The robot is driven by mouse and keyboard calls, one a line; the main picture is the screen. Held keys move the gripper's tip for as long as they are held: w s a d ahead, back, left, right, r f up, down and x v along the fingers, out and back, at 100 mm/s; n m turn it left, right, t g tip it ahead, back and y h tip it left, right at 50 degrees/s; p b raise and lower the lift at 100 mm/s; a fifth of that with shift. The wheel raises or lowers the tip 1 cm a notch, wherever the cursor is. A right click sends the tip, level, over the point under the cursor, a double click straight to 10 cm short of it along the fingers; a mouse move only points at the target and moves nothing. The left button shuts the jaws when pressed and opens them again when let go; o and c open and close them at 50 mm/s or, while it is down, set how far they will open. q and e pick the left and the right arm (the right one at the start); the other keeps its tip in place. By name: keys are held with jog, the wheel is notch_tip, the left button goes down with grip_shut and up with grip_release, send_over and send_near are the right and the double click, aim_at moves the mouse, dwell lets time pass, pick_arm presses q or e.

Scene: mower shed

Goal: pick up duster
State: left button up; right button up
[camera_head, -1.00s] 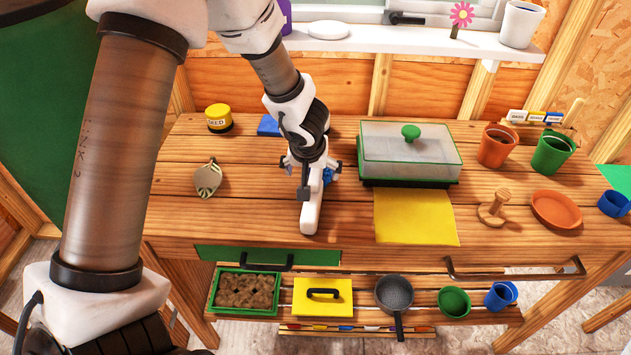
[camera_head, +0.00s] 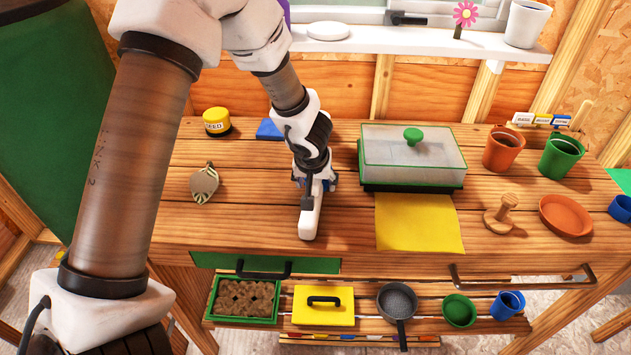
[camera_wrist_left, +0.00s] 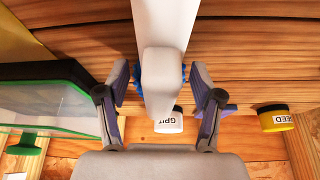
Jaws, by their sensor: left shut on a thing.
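The duster (camera_head: 310,215) has a white handle and a blue part at its far end. It lies on the wooden bench left of the yellow sheet, with its handle towards the front edge. My left gripper (camera_head: 314,178) is down over the far end. In the left wrist view the duster (camera_wrist_left: 162,25) runs between the two fingers of the gripper (camera_wrist_left: 160,78), with blue showing on both sides of it. The fingers are shut on this end, and the gripper hides part of it in the head view. My right gripper is not in view.
A clear-lidded green tray (camera_head: 415,187) stands close right of the gripper, with a yellow sheet (camera_head: 418,222) before it. A seed jar (camera_head: 216,121), a blue item (camera_head: 268,130) and a striped leaf-shaped item (camera_head: 204,184) lie left. Pots (camera_head: 502,148) stand right. The bench front left is clear.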

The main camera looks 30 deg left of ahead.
aim_at(306, 231)
pick_arm(q)
notch_tip(306, 231, up, 4)
jog(key=p, duration=0.3)
jog(key=s+d+b, duration=0.1)
jog(key=s+b, duration=0.1)
jog(key=s, duration=0.1)
jog(key=s+d+b, duration=0.1)
jog(key=s, duration=0.1)
jog(key=shift+s+d+f+b, duration=0.2)
jog(key=shift+d+f+b, duration=0.1)
jog(key=shift+f+b, duration=0.1)
jog(key=s+d+b, duration=0.1)
jog(key=s, duration=0.2)
jog(key=s+d+r+b, duration=0.1)
jog(key=s+d, duration=0.1)
jog(key=s, duration=0.1)
jog(key=s+d+b, duration=0.1)
jog(key=s, duration=0.2)
jog(key=shift+d+r, duration=0.25)
jog(key=o, duration=0.4)
jog(key=shift+c, duration=1.2)
